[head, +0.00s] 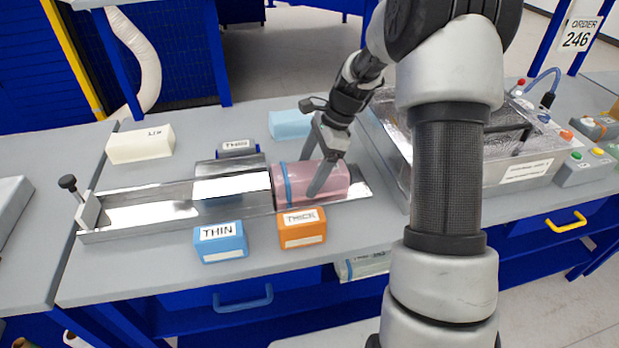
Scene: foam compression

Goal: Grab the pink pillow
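The pink pillow (335,184) lies at the right end of the long metal trough, with a blue band (286,184) near its left end. My gripper (312,176) reaches down over it from above. Its fingers are spread apart, the near one in front of the pillow's front face. The far finger goes down behind the pillow and its tip is hidden. Whether the fingers press on the pillow cannot be told. The pillow shows no clear squeeze and seems to rest in the trough.
The metal trough (150,214) has a plunger knob (68,183) at left and a raised metal cover. Blue THIN (221,242) and orange THICK (302,228) boxes stand in front. A cream block (140,146) and light-blue block (290,125) lie behind. A metal machine (525,160) stands right.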

